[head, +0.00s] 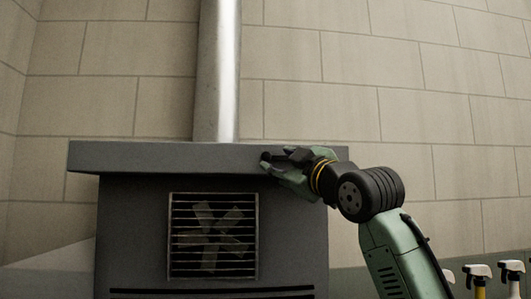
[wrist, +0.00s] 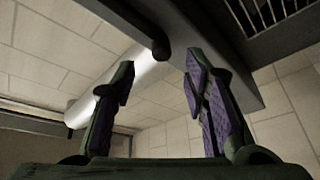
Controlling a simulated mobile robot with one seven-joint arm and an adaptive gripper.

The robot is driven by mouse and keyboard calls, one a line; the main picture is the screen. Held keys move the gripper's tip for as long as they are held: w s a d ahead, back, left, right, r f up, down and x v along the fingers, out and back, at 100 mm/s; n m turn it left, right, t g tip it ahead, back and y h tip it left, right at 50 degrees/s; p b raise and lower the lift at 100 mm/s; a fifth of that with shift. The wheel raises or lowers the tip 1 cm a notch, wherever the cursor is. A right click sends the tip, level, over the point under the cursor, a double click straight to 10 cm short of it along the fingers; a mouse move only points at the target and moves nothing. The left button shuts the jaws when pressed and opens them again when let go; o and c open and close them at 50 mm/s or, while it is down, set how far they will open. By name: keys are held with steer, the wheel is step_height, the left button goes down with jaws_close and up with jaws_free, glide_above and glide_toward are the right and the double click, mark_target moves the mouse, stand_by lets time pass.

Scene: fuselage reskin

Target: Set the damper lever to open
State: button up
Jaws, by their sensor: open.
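My gripper (head: 272,163) is at the front edge of the grey hood top, right of the pipe, in the head view. In the wrist view my gripper (wrist: 158,82) is open, its two purple-padded fingers spread with nothing between them. A dark rounded knob (wrist: 160,48), which looks like the damper lever's end, shows beyond the fingertips against the hood's edge. It lies roughly in line with the gap and appears apart from both fingers. The lever's shaft and its setting cannot be made out. In the head view the gripper covers this spot.
The grey cabinet (head: 130,235) has an overhanging top slab (head: 130,157) and a slatted fan grille (head: 212,275). A metal pipe (head: 210,70) rises from it to the ceiling side. Spray bottles (head: 480,271) stand at lower right. The block wall (head: 380,60) is behind.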

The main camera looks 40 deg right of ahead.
mark_target(268, 157)
steer(key=p+x, duration=0.2)
steer(key=x, duration=0.4)
steer(key=shift+w+r, duration=0.1)
steer(key=shift+r, duration=0.05)
steer(key=shift+w+d+p, duration=0.15)
steer(key=shift+w+p, duration=0.15)
steer(key=shift+w, duration=0.3)
steer(key=shift+c, duration=0.5)
jaws_close()
